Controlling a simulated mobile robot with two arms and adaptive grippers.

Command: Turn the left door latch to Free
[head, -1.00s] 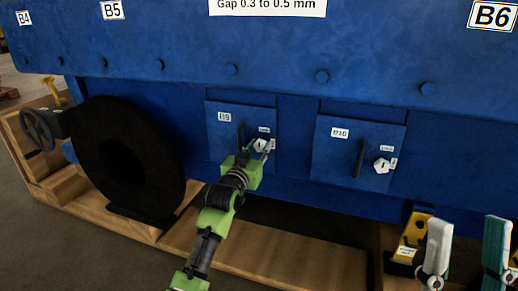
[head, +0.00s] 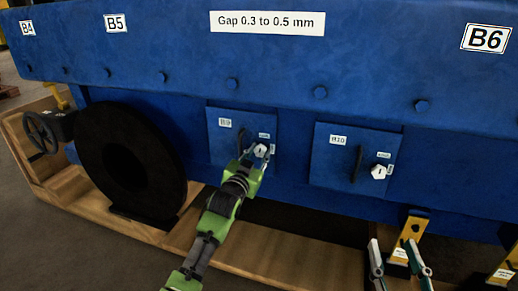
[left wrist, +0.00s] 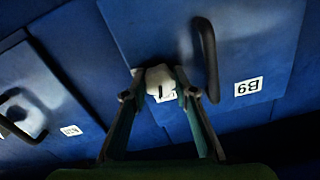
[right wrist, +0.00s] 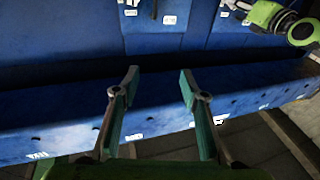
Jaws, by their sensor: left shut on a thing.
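The left door (head: 222,148), labelled B9, is a blue panel with a dark upright handle. Its white latch (head: 262,150) sits right of the handle, with small labels beside it too small to read. My left gripper (head: 256,156) is at this latch; in the left wrist view the latch (left wrist: 160,80) is between the fingertips, gripped. Its exact angle is hard to tell, as the fingers partly cover it. My right gripper (head: 397,250) is low at the right of the head view, apart from the doors. In the right wrist view its fingers (right wrist: 157,88) are spread and empty.
The right door (head: 335,165), labelled B10, has its own handle and white latch (head: 378,171). A large black disc (head: 100,150) and a handwheel (head: 40,132) are at the left. Yellow brackets (head: 410,235) stand at the lower right. A wooden base (head: 225,240) runs below.

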